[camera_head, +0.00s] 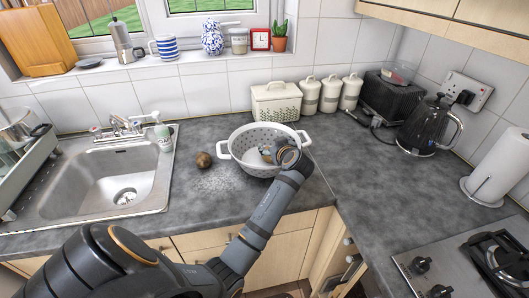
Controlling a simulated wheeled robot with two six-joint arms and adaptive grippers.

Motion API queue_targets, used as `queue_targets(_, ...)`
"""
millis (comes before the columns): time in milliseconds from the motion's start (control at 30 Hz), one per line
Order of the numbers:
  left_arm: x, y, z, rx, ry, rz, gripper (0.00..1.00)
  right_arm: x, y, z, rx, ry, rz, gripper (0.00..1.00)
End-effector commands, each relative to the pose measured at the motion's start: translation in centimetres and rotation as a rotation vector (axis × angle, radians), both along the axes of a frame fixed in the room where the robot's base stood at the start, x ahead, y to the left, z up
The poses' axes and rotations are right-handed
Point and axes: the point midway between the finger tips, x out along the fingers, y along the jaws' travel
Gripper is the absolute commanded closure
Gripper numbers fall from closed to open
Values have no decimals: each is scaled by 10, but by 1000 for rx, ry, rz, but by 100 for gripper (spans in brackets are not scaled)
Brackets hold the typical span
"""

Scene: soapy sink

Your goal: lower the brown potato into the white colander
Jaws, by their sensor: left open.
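The brown potato (204,160) lies on the grey worktop, just left of the white colander. The white colander (240,160) stands upright on the worktop, with a handle on each side and holes in its wall. My left gripper (268,153) is over the right part of the colander's bowl, open, with the potato outside it to the left. My wrist and forearm hide the colander's right front side and part of its inside. Small details by the fingers are too small to make out. My right gripper is not in view.
A steel sink (105,180) with a tap is at the left. A cream bread bin (276,102) and several canisters stand behind the colander. A black kettle (430,125), paper roll (499,165) and hob (470,262) are at the right. The worktop right of the colander is clear.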

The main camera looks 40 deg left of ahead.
Motion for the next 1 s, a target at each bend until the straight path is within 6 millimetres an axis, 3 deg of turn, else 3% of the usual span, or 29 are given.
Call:
queue_targets(167,0,0,12,0,-3,0,24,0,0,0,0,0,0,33)
queue_targets(400,1,0,65,-1,-6,1,24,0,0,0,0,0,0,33)
queue_targets(600,0,0,95,0,-2,0,24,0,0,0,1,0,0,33)
queue_targets(1000,0,0,100,1,1,0,24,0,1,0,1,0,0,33)
